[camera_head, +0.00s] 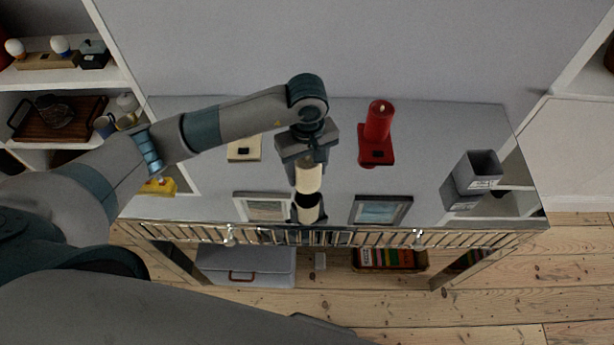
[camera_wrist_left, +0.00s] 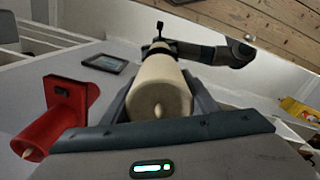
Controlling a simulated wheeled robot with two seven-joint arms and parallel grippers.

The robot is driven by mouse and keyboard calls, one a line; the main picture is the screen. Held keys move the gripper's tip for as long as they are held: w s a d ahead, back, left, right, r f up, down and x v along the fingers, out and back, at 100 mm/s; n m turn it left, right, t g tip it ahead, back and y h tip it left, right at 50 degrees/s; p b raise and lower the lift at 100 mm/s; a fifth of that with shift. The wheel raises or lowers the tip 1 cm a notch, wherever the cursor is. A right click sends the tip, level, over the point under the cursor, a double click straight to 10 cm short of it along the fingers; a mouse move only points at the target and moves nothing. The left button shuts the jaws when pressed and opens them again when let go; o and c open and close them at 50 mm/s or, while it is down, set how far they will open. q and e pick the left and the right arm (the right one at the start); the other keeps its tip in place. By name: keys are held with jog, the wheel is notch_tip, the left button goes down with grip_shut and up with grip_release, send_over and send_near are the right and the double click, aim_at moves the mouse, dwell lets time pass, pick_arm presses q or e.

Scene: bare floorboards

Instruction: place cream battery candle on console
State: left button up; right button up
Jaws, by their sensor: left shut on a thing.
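The cream battery candle (camera_head: 308,178) is between the jaws of my left gripper (camera_head: 307,160), which is shut on it. In the left wrist view the candle (camera_wrist_left: 160,85) points away from the camera, with its flame tip at the near end. A dark piece shows by its far end, and I cannot tell what it is. The console (camera_head: 430,150) has a pale grey top, and the candle is over its front middle part. I cannot tell whether the candle touches the top.
A red candle (camera_head: 379,122) on a red holder stands right of my gripper. Two picture frames (camera_head: 264,207) (camera_head: 380,210) lie near the front edge, either side of the candle. Grey boxes (camera_head: 474,172) stand at the right end. A cream block (camera_head: 244,149) lies at left.

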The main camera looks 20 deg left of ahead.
aim_at(307, 179)
pick_arm(q)
jog(key=shift+f+p, duration=0.3)
jog(key=shift+p, duration=0.05)
notch_tip(307, 179, down, 3)
jog(key=shift+r+p, duration=0.1)
jog(key=shift+p, duration=0.6)
jog(key=shift+f, duration=0.2)
jog(key=shift+f, duration=0.2)
jog(key=shift+b, duration=0.3)
jog(key=o, duration=1.2)
